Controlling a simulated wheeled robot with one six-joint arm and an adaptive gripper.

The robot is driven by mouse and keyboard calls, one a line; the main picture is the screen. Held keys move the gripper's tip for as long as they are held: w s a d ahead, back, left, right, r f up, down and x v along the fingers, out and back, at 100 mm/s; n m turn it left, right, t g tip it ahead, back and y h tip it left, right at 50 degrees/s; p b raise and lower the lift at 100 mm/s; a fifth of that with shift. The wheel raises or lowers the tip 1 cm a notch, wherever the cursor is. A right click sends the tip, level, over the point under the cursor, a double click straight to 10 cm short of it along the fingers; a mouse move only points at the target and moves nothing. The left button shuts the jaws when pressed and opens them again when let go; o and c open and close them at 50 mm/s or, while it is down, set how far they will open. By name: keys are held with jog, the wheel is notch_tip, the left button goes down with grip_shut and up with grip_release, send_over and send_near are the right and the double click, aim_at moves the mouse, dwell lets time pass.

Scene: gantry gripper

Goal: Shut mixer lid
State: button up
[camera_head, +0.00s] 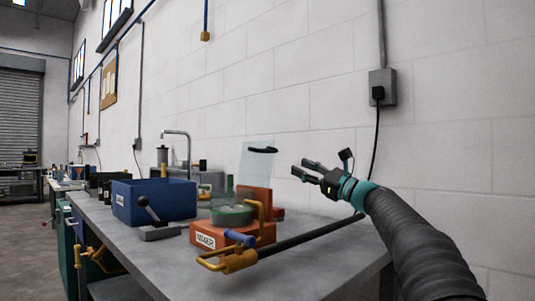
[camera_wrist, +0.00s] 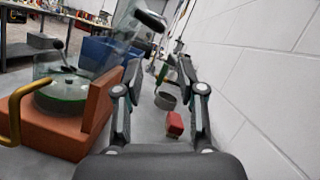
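The mixer (camera_head: 232,237) is an orange base with a label, on the grey bench. A clear bowl with green contents (camera_head: 232,214) sits in it. Its see-through lid (camera_head: 258,166) stands raised, nearly upright, with a black handle (camera_head: 263,150) at its top. My gripper (camera_head: 303,168) is open and empty, to the right of the lid and apart from it. In the wrist view, the mixer (camera_wrist: 52,128) is at left, and the lid (camera_wrist: 128,38) with its black handle (camera_wrist: 150,20) rises beyond and left of my open gripper (camera_wrist: 158,66).
A blue bin (camera_head: 155,202) and a black-knobbed lever (camera_head: 150,216) stand left of the mixer. A red block (camera_wrist: 174,124) lies behind the mixer. The white wall (camera_wrist: 265,65) is close at right.

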aim_at(268, 151)
jog(key=p+x, duration=0.2)
jog(key=x, duration=0.4)
jog(key=p+x, duration=0.2)
jog(key=x, duration=0.4)
jog(key=shift+d+r, duration=0.1)
jog(key=shift+r, duration=0.15)
jog(key=shift+p+x, duration=0.5)
jog(key=shift+x, duration=0.3)
jog(key=shift+f, duration=0.15)
grip_shut()
